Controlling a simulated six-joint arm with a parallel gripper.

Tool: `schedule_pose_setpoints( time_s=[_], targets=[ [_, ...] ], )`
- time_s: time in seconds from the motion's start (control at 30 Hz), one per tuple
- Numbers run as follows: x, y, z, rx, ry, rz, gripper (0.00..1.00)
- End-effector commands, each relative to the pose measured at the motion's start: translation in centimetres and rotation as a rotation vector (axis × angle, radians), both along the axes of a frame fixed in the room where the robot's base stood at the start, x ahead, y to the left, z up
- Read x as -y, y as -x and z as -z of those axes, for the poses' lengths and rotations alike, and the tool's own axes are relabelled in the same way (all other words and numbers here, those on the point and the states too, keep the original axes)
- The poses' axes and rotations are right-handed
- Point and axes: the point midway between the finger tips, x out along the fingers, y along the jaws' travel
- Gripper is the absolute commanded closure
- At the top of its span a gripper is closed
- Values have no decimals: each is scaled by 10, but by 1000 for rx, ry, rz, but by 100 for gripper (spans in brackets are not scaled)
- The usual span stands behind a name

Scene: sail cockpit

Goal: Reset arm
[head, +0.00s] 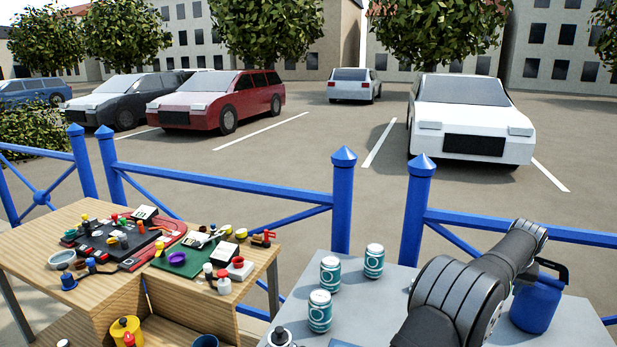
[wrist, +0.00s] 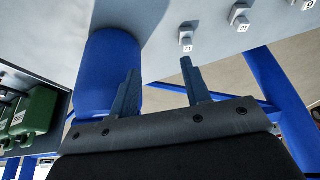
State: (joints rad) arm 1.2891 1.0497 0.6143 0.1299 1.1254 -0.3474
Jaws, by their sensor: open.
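My gripper (wrist: 160,82) shows in the wrist view, its two dark blue-grey fingers apart with nothing between them. A blue container (wrist: 108,70) is behind and beside the left finger; I cannot tell if they touch. In the head view my dark arm reaches from the bottom toward the upper right over a grey table (head: 385,292), and its fingers cannot be made out there. A blue jug (head: 536,304) with a black top and handle stands just right of the arm, partly covered by it.
Teal-and-white cans (head: 330,273) stand on the grey table left of my arm. A wooden table (head: 40,232) at left holds many small items. Blue railing (head: 343,200) runs behind. In the wrist view, small numbered blocks (wrist: 186,38) and green objects (wrist: 35,118) show.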

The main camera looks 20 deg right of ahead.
Motion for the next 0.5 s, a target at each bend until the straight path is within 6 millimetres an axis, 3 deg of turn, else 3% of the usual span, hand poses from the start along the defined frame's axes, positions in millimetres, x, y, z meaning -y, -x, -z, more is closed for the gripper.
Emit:
schedule_pose_setpoints(
  time_s=[0.5],
  targets=[
    [-45, 52, -2, 6, 3, -99, 56]
  ],
)
